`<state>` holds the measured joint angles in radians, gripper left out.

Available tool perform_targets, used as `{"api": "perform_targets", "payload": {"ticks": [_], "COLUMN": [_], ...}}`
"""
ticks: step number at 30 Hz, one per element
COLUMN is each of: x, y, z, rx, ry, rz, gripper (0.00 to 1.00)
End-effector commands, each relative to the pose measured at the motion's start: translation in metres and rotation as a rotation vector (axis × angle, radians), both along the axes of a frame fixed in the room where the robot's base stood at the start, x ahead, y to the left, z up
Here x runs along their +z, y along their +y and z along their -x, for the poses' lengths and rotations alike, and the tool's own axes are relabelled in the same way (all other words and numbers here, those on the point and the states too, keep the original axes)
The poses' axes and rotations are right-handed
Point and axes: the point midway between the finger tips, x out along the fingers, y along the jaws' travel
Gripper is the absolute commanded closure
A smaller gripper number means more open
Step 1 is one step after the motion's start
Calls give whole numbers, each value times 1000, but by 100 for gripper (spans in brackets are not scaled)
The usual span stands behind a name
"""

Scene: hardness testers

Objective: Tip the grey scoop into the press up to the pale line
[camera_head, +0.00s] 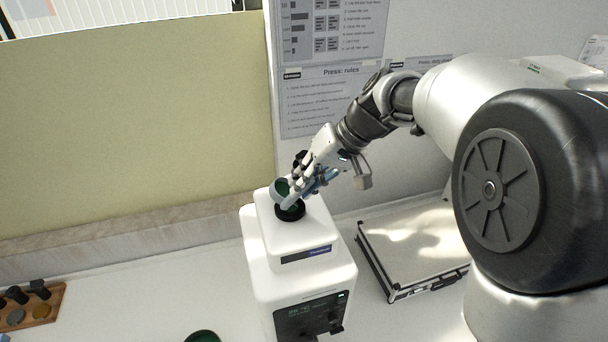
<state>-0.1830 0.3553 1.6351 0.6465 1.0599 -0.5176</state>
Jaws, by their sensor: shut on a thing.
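The press (298,262) is a white machine with a dark front panel, standing on the bench in the middle of the camera_head view. A round opening with a black rim (290,213) is on its top. My gripper (299,187) is just above this opening and is shut on the grey scoop (280,188). The scoop looks tilted over the rim, and its inside shows dark green. My fingers hide part of the scoop. I cannot tell whether anything is pouring. The pale line and the level inside the press cannot be seen.
A silver-edged case (400,292) lies right of the press. A wooden rack (52,312) with dark knobs and discs is at the far left. A dark bowl (203,336) is cut by the bottom edge. The bench left of the press is mostly clear. A wall with posters (325,100) stands behind.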

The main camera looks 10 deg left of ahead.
Motion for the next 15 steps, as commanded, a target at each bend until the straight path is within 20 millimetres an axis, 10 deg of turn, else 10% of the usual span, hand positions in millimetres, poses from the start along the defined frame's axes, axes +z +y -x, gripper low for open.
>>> {"api": "perform_targets", "payload": {"ticks": [15], "x": [13], "y": [1], "z": [0], "rx": [3], "ry": [16], "rz": [125], "gripper": [100]}}
